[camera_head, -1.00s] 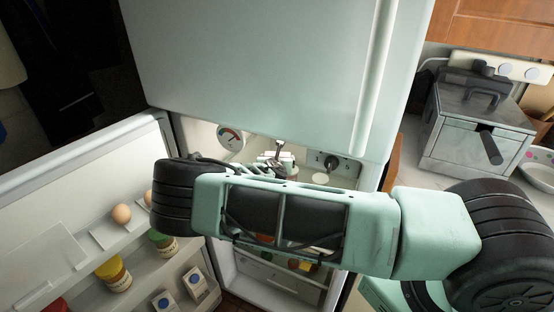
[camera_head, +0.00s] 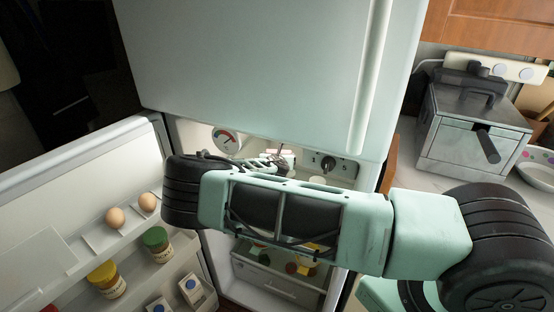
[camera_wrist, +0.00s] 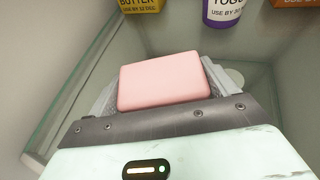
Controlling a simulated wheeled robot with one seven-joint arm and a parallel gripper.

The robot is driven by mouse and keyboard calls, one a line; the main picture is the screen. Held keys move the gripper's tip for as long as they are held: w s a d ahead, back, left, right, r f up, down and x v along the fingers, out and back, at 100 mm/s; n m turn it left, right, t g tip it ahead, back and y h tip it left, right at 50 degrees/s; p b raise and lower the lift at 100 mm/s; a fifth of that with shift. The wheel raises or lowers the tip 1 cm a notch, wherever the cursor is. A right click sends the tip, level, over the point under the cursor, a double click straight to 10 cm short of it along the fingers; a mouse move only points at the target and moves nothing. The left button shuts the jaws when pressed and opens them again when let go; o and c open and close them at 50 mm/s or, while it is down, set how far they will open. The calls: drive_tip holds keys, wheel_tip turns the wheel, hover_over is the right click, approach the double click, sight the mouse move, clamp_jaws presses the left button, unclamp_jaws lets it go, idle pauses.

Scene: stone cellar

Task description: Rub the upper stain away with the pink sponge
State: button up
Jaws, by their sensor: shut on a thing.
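The pink sponge (camera_wrist: 165,80) is in the wrist view, held between the two grey fingers of my gripper (camera_wrist: 163,88). My gripper is shut on it inside the open fridge, near a glass shelf (camera_wrist: 75,85). I cannot make out the upper stain for certain in either view.
A butter tub (camera_wrist: 141,5) and a purple yogurt pot (camera_wrist: 222,12) stand beyond the sponge. The open fridge door (camera_head: 90,175) at the left carries eggs (camera_head: 115,217), jars (camera_head: 106,279) and cartons. A dial (camera_head: 226,140) and a knob (camera_head: 328,164) sit at the fridge top.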

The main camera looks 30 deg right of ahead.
drive_tip(key=shift+s+a+f, duration=0.15)
drive_tip(key=shift+s+a, duration=0.45)
drive_tip(key=shift+a, duration=0.3)
drive_tip(key=shift+s+a+f, duration=0.1)
drive_tip(key=shift+s+a, duration=0.5)
drive_tip(key=shift+a, duration=0.25)
drive_tip(key=shift+r+p, duration=0.7)
drive_tip(key=shift+r, duration=0.7)
drive_tip(key=s+a, duration=0.6)
drive_tip(key=a, duration=0.4)
drive_tip(key=s+a+b, duration=0.1)
drive_tip(key=s+a, duration=0.6)
drive_tip(key=a, duration=0.3)
